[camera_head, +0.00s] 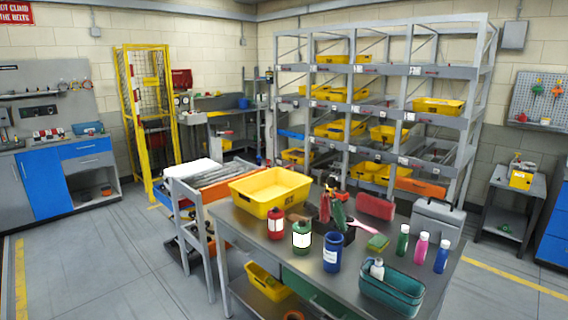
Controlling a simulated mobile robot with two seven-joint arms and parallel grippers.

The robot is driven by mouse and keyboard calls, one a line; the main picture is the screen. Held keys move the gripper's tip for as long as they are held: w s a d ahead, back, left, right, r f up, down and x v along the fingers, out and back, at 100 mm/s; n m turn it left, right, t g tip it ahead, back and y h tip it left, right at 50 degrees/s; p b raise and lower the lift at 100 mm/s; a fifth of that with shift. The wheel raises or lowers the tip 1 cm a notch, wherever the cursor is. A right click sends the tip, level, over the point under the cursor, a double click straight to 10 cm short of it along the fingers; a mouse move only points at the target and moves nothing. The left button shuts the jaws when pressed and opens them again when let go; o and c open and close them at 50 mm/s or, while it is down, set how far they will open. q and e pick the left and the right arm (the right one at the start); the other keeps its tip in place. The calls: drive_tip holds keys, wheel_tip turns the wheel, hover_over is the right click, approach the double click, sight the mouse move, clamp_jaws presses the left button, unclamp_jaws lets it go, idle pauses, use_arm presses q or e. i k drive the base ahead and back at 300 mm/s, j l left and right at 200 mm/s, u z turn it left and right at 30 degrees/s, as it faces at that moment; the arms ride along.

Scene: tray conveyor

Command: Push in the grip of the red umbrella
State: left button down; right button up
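A slim red upright item (325,208) stands near the middle of the table, and it may be the red umbrella. A similar green item (339,215) stands close beside it, on the right. Both have dark upper parts, and their lower parts are partly hidden by the jars in front. The red item's grip is too small to make out, so I cannot tell how far it sticks out. Neither of my grippers shows in the head view.
On the table (240,222) stand a yellow tray (270,203), red (275,234), green (301,252) and blue jars (332,264), a red case (376,206), several bottles, a teal basket (378,299) and a grey toolbox (437,217). A shelf rack (452,123) stands behind.

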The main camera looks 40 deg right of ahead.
sight(324, 175)
drive_tip(key=i, duration=1.7)
drive_tip(key=i+z, duration=0.15)
drive_tip(key=i, duration=0.3)
drive_tip(key=i+j+z, duration=0.2)
drive_tip(key=i, duration=0.25)
drive_tip(key=i+j+z, duration=0.15)
drive_tip(key=i, duration=0.3)
drive_tip(key=z, duration=1.85)
